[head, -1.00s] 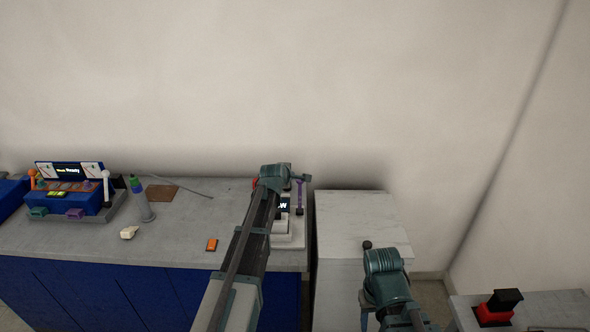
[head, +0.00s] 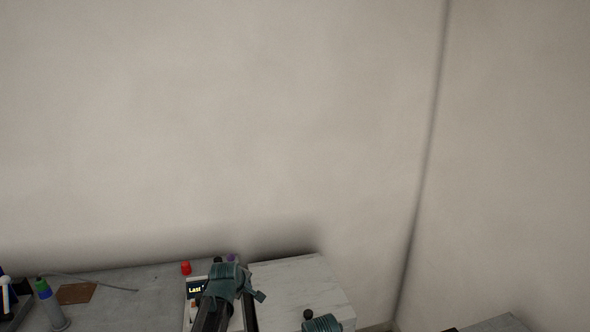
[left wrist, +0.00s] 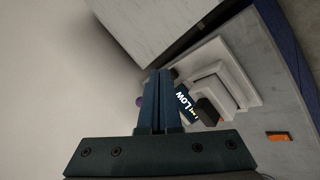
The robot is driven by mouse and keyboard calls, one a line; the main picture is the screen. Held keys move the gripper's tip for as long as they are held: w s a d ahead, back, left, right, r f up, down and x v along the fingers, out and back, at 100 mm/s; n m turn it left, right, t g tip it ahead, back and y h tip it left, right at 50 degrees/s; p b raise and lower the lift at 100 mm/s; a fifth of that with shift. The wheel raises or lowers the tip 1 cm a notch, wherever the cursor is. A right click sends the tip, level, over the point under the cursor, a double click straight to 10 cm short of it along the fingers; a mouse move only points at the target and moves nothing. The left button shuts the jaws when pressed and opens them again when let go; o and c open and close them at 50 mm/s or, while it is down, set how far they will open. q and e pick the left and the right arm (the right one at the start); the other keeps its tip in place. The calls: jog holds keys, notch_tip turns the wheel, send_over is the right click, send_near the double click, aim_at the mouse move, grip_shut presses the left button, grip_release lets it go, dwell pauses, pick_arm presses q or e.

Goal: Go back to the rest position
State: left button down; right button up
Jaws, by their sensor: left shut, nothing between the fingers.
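My left gripper (head: 258,296) is near the bottom of the head view, at the end of its teal wrist, over the seam between the grey counter and the pale cabinet. In the left wrist view its fingers (left wrist: 160,76) are together with nothing between them. A white stepped device (left wrist: 222,82) with a small lit screen lies beyond the fingers there. In the head view its screen (head: 196,289) shows partly behind my left arm. Only the top of my right arm's teal wrist shows at the bottom edge; its gripper is out of view.
The grey counter (head: 125,305) runs along the wall, with a red knob (head: 186,268), a bottle (head: 52,305) and a brown square (head: 76,293) on it. The pale cabinet (head: 290,275) stands to the right. An orange item (left wrist: 278,136) lies beside the device.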

pick_arm(q)
jog(key=s+d+f+m+g, duration=0.2)
jog(key=s+m, duration=0.3)
jog(key=s, duration=0.5)
jog(key=s+d+f+m+g+y+b, duration=0.1)
jog(key=s+d+f+m+g, duration=0.1)
jog(key=s+d+m, duration=0.3)
jog(key=s+d+f+m+g+y, duration=0.1)
jog(key=s+d+m+g, duration=0.3)
jog(key=s, duration=1)
jog(key=f+m, duration=0.1)
jog(key=m, duration=0.1)
jog(key=shift+s+d+f+m+b, duration=0.15)
jog(key=shift+s+f+m+b, duration=0.2)
jog(key=shift+m+b, duration=0.05)
